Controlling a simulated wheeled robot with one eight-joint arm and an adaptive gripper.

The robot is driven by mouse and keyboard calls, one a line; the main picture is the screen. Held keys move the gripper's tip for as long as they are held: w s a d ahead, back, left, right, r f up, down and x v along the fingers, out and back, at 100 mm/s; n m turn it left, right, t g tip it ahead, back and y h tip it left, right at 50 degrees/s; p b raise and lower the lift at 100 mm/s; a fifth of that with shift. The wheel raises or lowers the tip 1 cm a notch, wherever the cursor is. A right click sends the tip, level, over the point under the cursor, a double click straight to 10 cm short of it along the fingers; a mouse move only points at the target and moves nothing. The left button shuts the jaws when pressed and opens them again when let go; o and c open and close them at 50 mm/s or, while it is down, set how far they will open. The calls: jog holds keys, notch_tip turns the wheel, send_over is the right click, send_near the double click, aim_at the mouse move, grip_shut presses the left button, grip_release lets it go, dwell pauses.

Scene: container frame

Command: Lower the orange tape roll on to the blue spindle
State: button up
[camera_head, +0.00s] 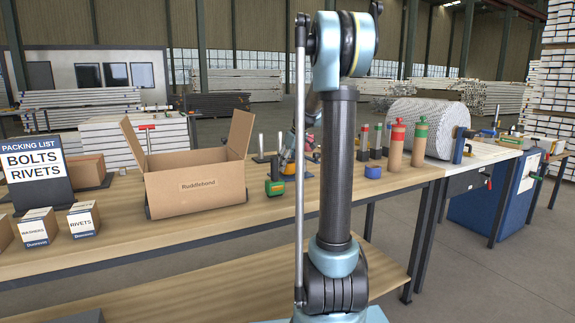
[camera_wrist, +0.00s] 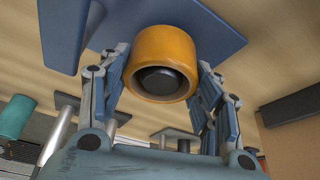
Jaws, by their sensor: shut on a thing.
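In the wrist view the orange tape roll (camera_wrist: 163,45) is held between the two fingers of my gripper (camera_wrist: 163,67), with its open end facing the camera. A dark round shape (camera_wrist: 157,79) shows in its hole; I cannot tell whether this is a spindle's top. A flat blue plate (camera_wrist: 215,24) lies behind the roll. I cannot make out a blue spindle post, nor whether the roll is around one. In the head view my gripper is mostly hidden behind my arm, near the tabletop.
An open carton (camera_head: 195,188) stands on the workbench (camera_head: 120,230), left of my arm. Slim grey posts (camera_head: 260,144) stand beside it, and a green-and-black tape dispenser (camera_head: 275,181) in front. A blue roll (camera_head: 373,172) and red- and green-topped bottles (camera_head: 395,145) are to the right.

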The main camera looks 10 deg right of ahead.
jog(key=o, duration=1.1)
jog(key=v, duration=1.2)
